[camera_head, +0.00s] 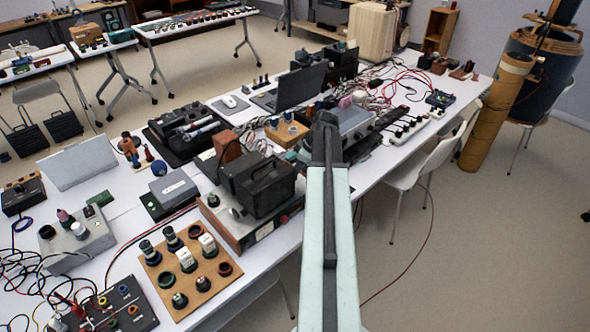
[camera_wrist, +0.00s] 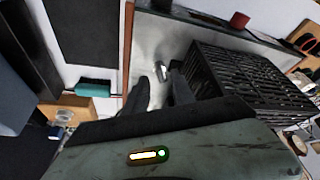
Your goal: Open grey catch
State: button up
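In the wrist view, a small shiny grey metal piece (camera_wrist: 160,71), perhaps the catch, stands on a pale metal panel (camera_wrist: 190,30). My gripper (camera_wrist: 158,88) has its two dark fingers apart, one on each side just below this piece. I see nothing held between them. Whether a finger touches the piece is unclear. In the head view my pale arm reaches over the table, and its gripper end is hidden. A metal instrument (camera_head: 232,232) with wooden sides stands left of the arm. I cannot make out a catch in that view.
A black slatted box (camera_wrist: 245,80) is close on the right in the wrist view. A black case (camera_head: 265,187) stands on the instrument in the head view. A wooden board with knobs (camera_head: 206,283) lies nearer. Cables and devices crowd the white table (camera_head: 108,222).

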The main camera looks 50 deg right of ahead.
jog(key=p+v, duration=0.4)
jog(key=v, duration=0.1)
jog(key=shift+s+r, duration=0.15)
jog(key=shift+r, duration=0.2)
